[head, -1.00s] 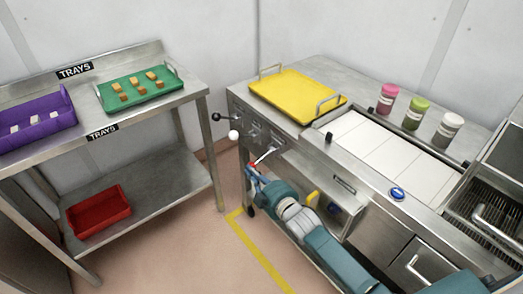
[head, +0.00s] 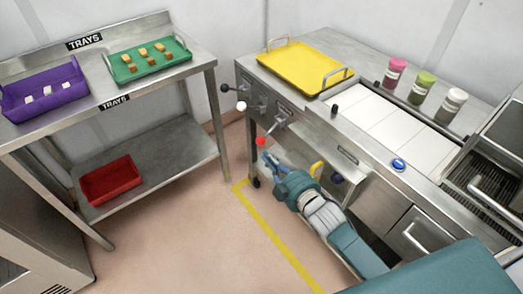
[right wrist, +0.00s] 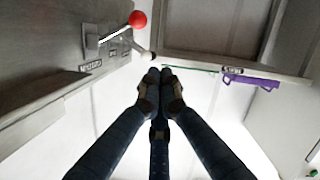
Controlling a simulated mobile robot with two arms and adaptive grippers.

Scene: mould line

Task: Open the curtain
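A lever with a red ball knob (head: 261,141) sticks out from the control panel on the front of the steel machine. The knob also shows large in the right wrist view (right wrist: 138,19). Beside it are a white-knobbed lever (head: 241,106) and a black-knobbed lever (head: 225,88). My right gripper (head: 266,157) is just below the red knob, apart from it. In the right wrist view its fingertips (right wrist: 160,74) are together with nothing between them. I cannot make out a curtain. My left gripper is out of view.
A yellow tray (head: 305,69) and several bottles stand on the machine top. A blue button (head: 398,164) is on its front edge. A steel rack at left holds a purple tray (head: 45,95), a green tray (head: 150,62) and a red tray (head: 108,180). The floor between is clear.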

